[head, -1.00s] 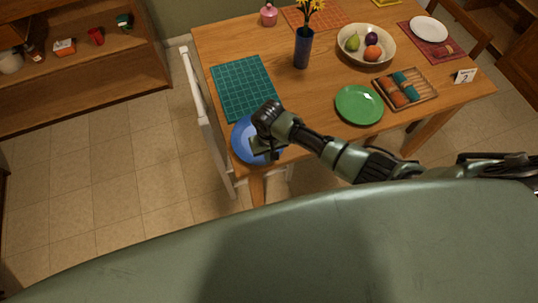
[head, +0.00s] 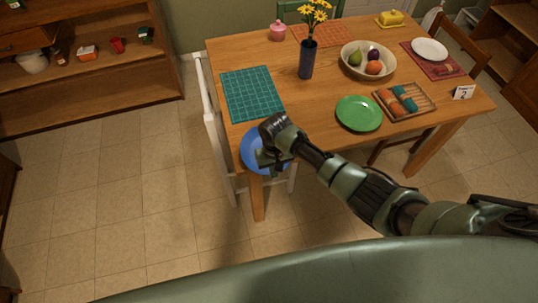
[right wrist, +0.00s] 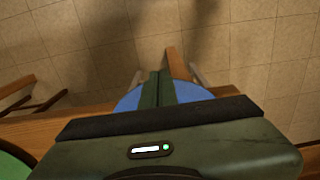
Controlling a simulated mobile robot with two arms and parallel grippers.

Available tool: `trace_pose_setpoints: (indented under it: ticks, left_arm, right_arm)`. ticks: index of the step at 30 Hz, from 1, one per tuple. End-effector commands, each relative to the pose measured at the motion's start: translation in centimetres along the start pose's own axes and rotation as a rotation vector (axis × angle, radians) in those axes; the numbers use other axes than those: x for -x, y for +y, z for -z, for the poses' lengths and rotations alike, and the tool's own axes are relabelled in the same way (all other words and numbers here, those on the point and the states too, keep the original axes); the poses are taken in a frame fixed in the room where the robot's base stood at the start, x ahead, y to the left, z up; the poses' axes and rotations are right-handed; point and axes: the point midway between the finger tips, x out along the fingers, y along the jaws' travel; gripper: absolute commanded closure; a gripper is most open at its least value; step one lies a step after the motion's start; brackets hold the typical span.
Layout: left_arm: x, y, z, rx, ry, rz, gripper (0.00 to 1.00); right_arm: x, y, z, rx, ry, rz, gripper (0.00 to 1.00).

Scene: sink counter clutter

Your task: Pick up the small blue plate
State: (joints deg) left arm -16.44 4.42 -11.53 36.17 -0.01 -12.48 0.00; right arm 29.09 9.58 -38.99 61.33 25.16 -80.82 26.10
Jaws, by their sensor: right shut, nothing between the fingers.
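The small blue plate (head: 250,150) lies at the near left corner of the wooden table, partly hidden under my right gripper. It also shows in the right wrist view (right wrist: 187,92), on both sides of the fingers. My right gripper (head: 272,163) is over the plate, pointing down. Its fingers are together in the right wrist view (right wrist: 158,82), with nothing between them. I cannot tell whether the fingertips touch the plate. My left gripper is not in view.
A teal mat (head: 252,94) lies just behind the plate. A green plate (head: 359,114) and a tray with several rolls (head: 404,101) are to the right. A dark blue vase with yellow flowers (head: 306,60) stands behind. A white chair (head: 212,125) stands at the table's left edge.

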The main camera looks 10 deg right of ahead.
Motion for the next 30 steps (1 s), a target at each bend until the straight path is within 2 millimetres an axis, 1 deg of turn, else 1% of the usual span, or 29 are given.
trace_pose_setpoints:
  ticks: [2,5,7,9,12,15,17,20,25,30]
  left_arm:
    - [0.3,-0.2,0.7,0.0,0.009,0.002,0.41]
    - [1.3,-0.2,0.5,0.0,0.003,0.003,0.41]
    - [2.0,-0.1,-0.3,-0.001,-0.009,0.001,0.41]
    - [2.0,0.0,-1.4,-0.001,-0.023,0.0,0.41]
    - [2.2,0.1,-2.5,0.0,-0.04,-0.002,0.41]
    - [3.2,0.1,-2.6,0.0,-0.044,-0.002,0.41]
    - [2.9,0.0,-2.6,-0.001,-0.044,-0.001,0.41]
    - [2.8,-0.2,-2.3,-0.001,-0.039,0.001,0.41]
    - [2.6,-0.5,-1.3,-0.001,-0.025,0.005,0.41]
    - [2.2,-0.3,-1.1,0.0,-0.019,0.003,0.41]
  right_arm:
    - [0.3,0.0,0.1,0.0,0.004,0.0,1.0]
    - [1.2,0.0,0.1,-0.001,0.003,0.001,1.0]
    - [1.7,0.0,0.1,-0.001,0.003,0.001,1.0]
    - [1.6,0.0,0.1,-0.001,0.002,0.001,1.0]
    - [1.6,0.2,0.1,-0.002,0.003,0.001,1.0]
    - [2.2,0.7,0.0,-0.003,0.003,0.0,1.0]
    - [1.6,0.7,-0.9,-0.001,0.002,0.0,1.0]
    - [1.6,0.7,-2.7,0.0,0.004,0.001,1.0]
    - [1.6,0.7,-6.4,0.0,0.004,0.001,1.0]
    - [1.6,0.7,-9.7,-0.002,0.004,0.001,1.0]
